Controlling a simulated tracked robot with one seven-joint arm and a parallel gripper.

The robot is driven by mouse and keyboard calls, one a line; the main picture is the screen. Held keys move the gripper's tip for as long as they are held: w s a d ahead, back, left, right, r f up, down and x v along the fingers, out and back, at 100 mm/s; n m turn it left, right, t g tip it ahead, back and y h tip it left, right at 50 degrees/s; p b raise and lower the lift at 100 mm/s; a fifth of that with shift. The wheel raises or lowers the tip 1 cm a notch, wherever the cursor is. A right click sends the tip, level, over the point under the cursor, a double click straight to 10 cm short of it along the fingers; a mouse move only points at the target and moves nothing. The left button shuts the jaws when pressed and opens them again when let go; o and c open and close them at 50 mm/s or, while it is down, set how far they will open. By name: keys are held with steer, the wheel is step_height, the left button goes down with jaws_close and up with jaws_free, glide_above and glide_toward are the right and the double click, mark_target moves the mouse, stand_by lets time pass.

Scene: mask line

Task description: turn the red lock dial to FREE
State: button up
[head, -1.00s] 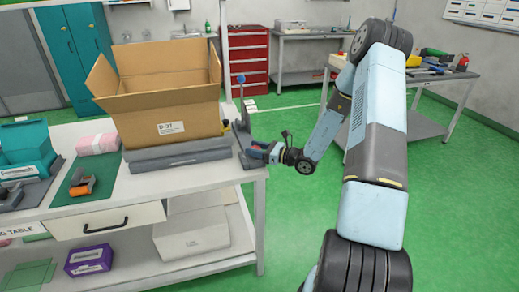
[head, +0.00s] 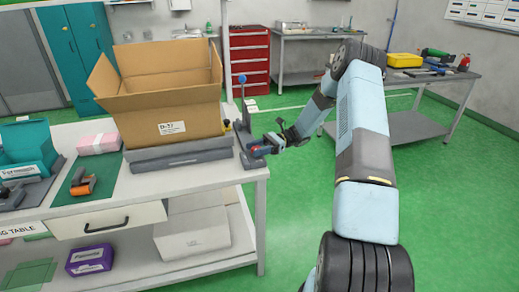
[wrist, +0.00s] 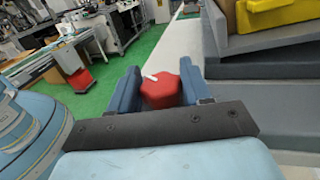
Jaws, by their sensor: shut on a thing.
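The red lock dial (wrist: 160,92) stands between the two blue fingers of my gripper (wrist: 158,90) in the wrist view, with a finger on each side of it. It is a faceted red knob with a short white mark on top, which points to the left in that view. In the head view my gripper (head: 268,147) is at the right end of the packing table, shut on the dial, which is mostly hidden there. No FREE label can be read in either view.
A large open cardboard box (head: 180,95) sits on a grey slab (head: 185,156) left of the dial. A lever with a blue knob (head: 242,79) rises just behind my gripper. The packing table's (head: 232,186) right edge is close by, with open green floor beyond.

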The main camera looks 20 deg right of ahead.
steer(key=n+g+h, duration=0.1)
steer(key=n+g, duration=0.1)
steer(key=g, duration=0.1)
steer(key=n+g+h, duration=0.2)
steer(key=g, duration=0.1)
steer(key=shift+n+g, duration=0.4)
steer(key=o, duration=0.9)
steer(key=shift+o, duration=0.2)
steer(key=shift+w+d, duration=0.1)
steer(key=shift+w, duration=0.05)
steer(key=v, duration=1.1)
steer(key=shift+w+f+g+h, duration=0.15)
steer(key=shift+w+g+h, duration=0.1)
steer(key=shift+g+h, duration=0.05)
